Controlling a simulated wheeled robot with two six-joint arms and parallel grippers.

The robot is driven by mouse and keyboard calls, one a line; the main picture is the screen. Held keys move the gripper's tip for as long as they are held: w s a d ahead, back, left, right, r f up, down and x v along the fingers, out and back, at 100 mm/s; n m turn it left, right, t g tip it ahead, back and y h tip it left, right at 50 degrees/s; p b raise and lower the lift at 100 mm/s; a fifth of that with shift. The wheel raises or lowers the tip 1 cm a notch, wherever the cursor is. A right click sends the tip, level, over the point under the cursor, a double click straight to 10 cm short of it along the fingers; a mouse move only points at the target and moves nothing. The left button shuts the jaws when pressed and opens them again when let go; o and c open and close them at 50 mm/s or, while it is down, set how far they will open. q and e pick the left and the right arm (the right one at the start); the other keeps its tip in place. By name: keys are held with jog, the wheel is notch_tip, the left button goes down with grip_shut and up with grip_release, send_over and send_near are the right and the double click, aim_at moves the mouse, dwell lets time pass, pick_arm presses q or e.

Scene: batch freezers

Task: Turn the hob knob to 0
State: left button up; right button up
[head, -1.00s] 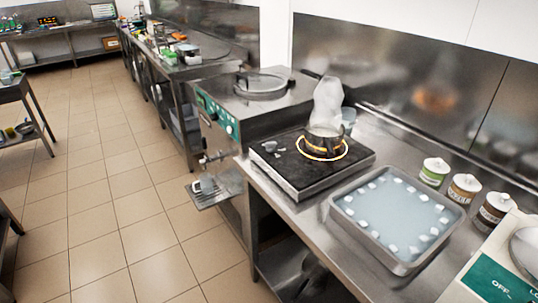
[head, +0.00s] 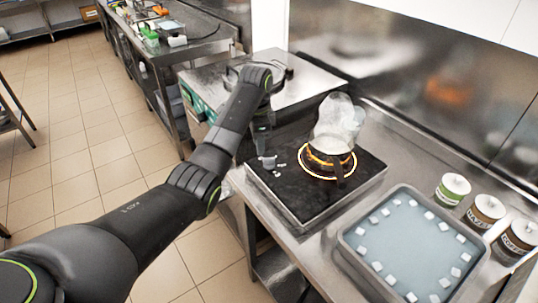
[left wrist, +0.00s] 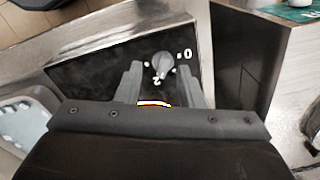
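The black hob (head: 262,182) sits on the steel counter, with a glowing orange ring under a small pot (head: 331,143). Its grey knob (head: 268,161) is at the hob's left corner. In the left wrist view the knob (left wrist: 163,64) has a white 0 to its right and a white 2 below it; I cannot tell its exact setting. My left gripper (head: 263,145) is over that corner. In the left wrist view the gripper (left wrist: 160,72) is open, with its fingers on either side of the knob's line and no visible contact. My right gripper is not in view.
A tray of pale liquid with white cubes (head: 352,245) lies right of the hob. Several labelled jars (head: 452,189) stand behind it. White vapour (head: 338,118) rises over the pot. A steel machine (head: 300,92) stands beyond the hob.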

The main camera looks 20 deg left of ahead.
pick_arm(q)
notch_tip(320, 180, up, 9)
jog(key=m, duration=0.2)
send_over(269, 158)
jog(key=shift+g, duration=0.3)
notch_tip(269, 158, down, 8)
jog(key=shift+f+p, duration=0.15)
jog(key=shift+p, duration=1.1)
notch_tip(269, 158, down, 6)
jog(key=shift+f, duration=1.15)
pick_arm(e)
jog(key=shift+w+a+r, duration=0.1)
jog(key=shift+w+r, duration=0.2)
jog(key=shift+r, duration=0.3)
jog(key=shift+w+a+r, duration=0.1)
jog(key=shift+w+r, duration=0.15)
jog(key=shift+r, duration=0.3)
pick_arm(q)
jog(key=shift+c, duration=0.3)
grip_shut()
